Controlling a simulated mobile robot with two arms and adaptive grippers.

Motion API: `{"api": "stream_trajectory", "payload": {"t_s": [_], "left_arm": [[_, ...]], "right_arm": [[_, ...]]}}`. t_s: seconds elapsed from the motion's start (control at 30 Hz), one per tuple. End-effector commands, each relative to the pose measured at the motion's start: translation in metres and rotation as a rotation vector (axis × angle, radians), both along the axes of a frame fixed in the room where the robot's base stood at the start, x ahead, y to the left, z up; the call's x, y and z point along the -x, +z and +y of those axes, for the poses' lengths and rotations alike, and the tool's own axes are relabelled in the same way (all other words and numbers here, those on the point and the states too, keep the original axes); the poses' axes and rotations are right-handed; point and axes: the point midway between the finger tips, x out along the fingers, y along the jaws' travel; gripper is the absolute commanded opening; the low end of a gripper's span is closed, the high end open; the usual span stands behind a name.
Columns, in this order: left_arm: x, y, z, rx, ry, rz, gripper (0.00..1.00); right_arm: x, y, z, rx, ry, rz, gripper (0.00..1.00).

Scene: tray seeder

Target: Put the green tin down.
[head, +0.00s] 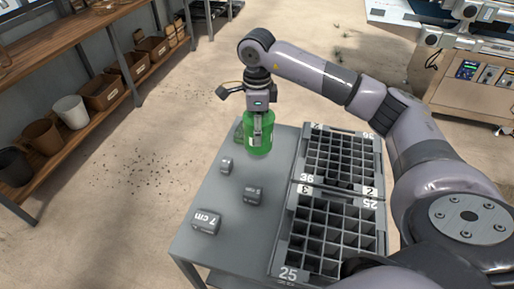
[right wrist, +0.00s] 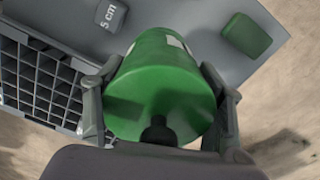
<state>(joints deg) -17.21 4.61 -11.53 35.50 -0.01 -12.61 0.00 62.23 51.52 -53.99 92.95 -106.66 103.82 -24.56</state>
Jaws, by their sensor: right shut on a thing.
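The green tin (head: 258,146) is a green cylinder, held upright at the far end of the grey table (head: 192,218). My right gripper (head: 257,131) is shut on it from above. In the right wrist view the tin (right wrist: 160,85) fills the middle, with a finger on each side. I cannot tell whether its base touches the table. A small green block (head: 239,132) stands close to it on the left, partly hidden in the head view; it shows apart from the tin in the right wrist view (right wrist: 246,36). My left gripper is not in view.
Grey blocks stand on the table: one marked 7 cm (head: 206,221), a middle one (head: 252,194) and a small one (head: 226,166). Two compartment trays (head: 298,160) (head: 281,246) fill the right side. Shelves (head: 70,52) with pots and boxes stand at the left.

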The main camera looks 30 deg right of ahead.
Motion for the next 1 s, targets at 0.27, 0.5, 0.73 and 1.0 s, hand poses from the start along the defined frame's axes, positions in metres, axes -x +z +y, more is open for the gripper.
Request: {"api": "stream_trajectory", "payload": {"t_s": [0.27,0.5,0.73,1.0], "left_arm": [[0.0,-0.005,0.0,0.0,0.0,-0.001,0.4],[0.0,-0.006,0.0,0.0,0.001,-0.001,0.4],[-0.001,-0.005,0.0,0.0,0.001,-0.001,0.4],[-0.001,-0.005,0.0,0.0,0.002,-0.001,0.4]], "right_arm": [[-0.001,0.057,0.0,0.0,0.0,-0.004,0.19],[0.0,0.071,0.0,0.0,-0.001,0.0,0.19],[0.004,0.067,0.008,0.001,0.104,0.0,0.19],[0.028,0.047,0.043,0.002,0.609,0.002,0.19]]}}
